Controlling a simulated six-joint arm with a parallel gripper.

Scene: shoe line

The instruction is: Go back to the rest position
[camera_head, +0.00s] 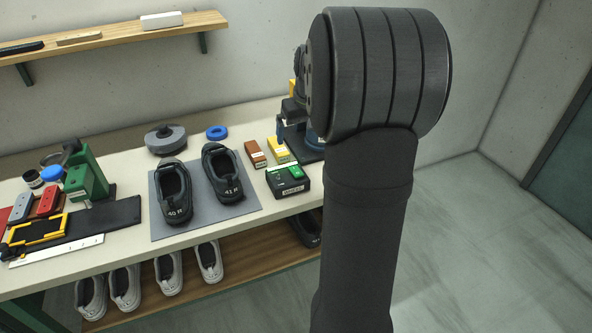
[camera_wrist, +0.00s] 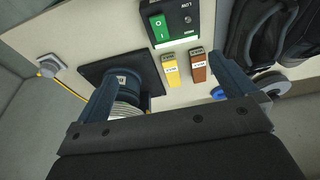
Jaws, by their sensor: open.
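My gripper is open, its two blue fingers spread wide apart in the wrist view (camera_wrist: 168,98), with nothing between them but the bench below. The left finger in the wrist view overlaps a dark round device on a black base plate (camera_wrist: 107,68). A yellow block (camera_wrist: 171,70) and a brown block (camera_wrist: 198,66) lie on the bench ahead of the fingers.
Two dark shoes (camera_head: 222,174) stand on a grey mat (camera_head: 163,229). A black box with a green switch (camera_head: 287,180) stands right of them. A green fixture (camera_head: 88,175) and trays stand at left. Several pale shoes (camera_head: 124,287) are on the lower shelf (camera_head: 250,262).

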